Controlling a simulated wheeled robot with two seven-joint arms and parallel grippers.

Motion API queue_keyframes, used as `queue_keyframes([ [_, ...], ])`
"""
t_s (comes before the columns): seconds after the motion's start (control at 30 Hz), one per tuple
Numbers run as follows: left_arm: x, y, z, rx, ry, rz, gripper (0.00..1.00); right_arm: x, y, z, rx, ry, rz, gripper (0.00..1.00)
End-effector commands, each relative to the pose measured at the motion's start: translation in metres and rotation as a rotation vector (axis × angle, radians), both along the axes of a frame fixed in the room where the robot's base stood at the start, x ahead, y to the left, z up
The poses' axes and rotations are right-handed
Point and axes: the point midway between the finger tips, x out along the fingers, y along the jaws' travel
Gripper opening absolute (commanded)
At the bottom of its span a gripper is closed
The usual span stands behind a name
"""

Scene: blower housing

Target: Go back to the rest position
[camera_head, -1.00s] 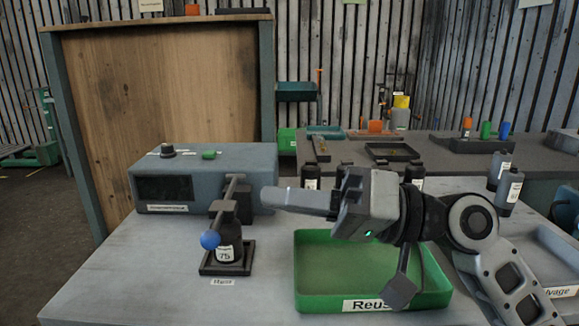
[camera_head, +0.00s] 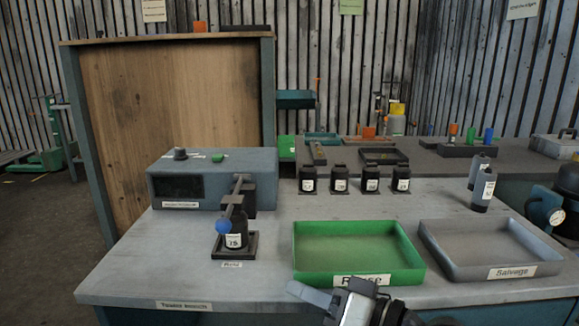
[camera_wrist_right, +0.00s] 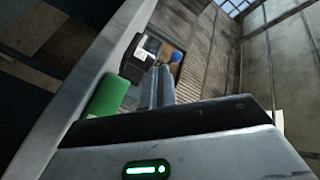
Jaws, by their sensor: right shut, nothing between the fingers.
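My right gripper (camera_head: 312,294) is low in the head view, in front of the table's front edge and below the green tray. It is shut and empty. In the right wrist view its two fingers (camera_wrist_right: 162,86) lie side by side. My left gripper is not in view. A black bottle (camera_head: 237,232) labelled 75 stands upright on the small black stand at the grey box (camera_head: 215,182), beside the lever with the blue ball knob (camera_head: 223,226).
The green Reuse tray (camera_head: 299,262) and the grey Salvage tray (camera_head: 443,265) look empty. Several black bottles (camera_head: 340,180) stand in a row behind them. Two grey bottles (camera_head: 484,190) stand at the right. The table's left front (camera_head: 150,275) is clear.

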Motion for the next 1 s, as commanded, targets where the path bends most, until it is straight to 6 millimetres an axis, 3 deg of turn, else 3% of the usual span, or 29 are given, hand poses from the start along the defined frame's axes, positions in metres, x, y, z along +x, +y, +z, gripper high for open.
queue_keyframes([
  [0.13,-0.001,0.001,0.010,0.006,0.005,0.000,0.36,-0.017,-0.026,-0.075,-0.160,0.029,-0.196,0.00],
  [0.2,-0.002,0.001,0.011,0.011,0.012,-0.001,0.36,-0.035,-0.044,-0.113,-0.278,0.034,-0.287,0.00],
  [0.3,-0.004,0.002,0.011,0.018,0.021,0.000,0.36,-0.068,-0.069,-0.157,-0.458,0.039,-0.378,0.00],
  [0.4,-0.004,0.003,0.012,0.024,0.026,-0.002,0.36,-0.101,-0.090,-0.187,-0.620,0.037,-0.423,0.00],
  [0.6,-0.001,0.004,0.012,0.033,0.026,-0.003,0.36,-0.141,-0.112,-0.212,-0.805,0.028,-0.441,0.00],
  [1.0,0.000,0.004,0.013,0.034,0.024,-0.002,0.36,-0.145,-0.115,-0.215,-0.828,0.024,-0.440,0.00],
])
